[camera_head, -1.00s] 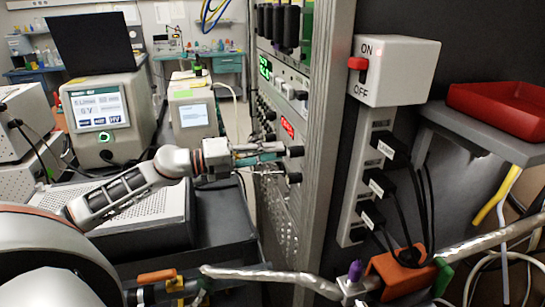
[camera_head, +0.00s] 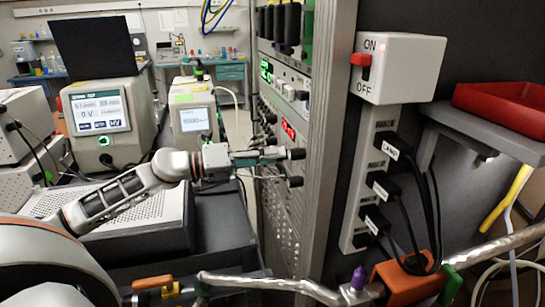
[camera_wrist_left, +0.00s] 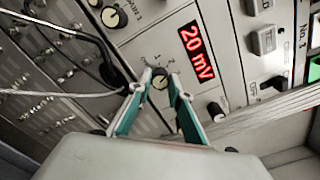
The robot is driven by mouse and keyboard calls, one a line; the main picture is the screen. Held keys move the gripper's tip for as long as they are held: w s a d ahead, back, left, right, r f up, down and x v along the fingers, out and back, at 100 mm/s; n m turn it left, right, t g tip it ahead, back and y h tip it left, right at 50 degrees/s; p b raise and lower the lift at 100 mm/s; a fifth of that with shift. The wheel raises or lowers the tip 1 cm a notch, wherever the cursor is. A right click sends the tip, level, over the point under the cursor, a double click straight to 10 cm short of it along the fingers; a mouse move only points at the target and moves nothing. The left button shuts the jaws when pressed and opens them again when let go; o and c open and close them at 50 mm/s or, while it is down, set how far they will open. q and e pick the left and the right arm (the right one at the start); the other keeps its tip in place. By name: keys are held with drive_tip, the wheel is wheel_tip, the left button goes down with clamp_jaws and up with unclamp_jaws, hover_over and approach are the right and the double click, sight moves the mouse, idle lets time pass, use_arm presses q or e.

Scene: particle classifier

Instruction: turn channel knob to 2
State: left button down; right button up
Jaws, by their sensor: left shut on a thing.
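In the left wrist view a small round knob (camera_wrist_left: 160,80) with a pale pointer sits on the grey panel, with printed digits beside it. My left gripper (camera_wrist_left: 162,79) has its two green-padded fingers on either side of this knob and is shut on it. In the head view the left gripper (camera_head: 289,168) reaches from the left to the face of the tall rack (camera_head: 335,120). The knob is hidden there by the fingers and the steep angle. The exact number the pointer faces is hard to read. My right gripper is in neither view.
A red display reading 20 mV (camera_wrist_left: 196,51) is next to the knob. Another knob (camera_wrist_left: 114,17) and cables (camera_wrist_left: 60,90) lie close by on the panel. A white ON/OFF switch box (camera_head: 400,70) and red tray (camera_head: 505,110) are right of the rack.

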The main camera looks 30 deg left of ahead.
use_arm(q)
drive_tip(key=shift+f, duration=0.1)
drive_tip(key=c, duration=1.8)
unclamp_jaws()
drive_tip(key=shift+c, duration=0.2)
drive_tip(key=shift+s+a, duration=0.1)
drive_tip(key=shift+s, duration=0.05)
drive_tip(key=v, duration=1.1)
drive_tip(key=shift+s+a, duration=0.25)
drive_tip(key=shift+d, duration=0.1)
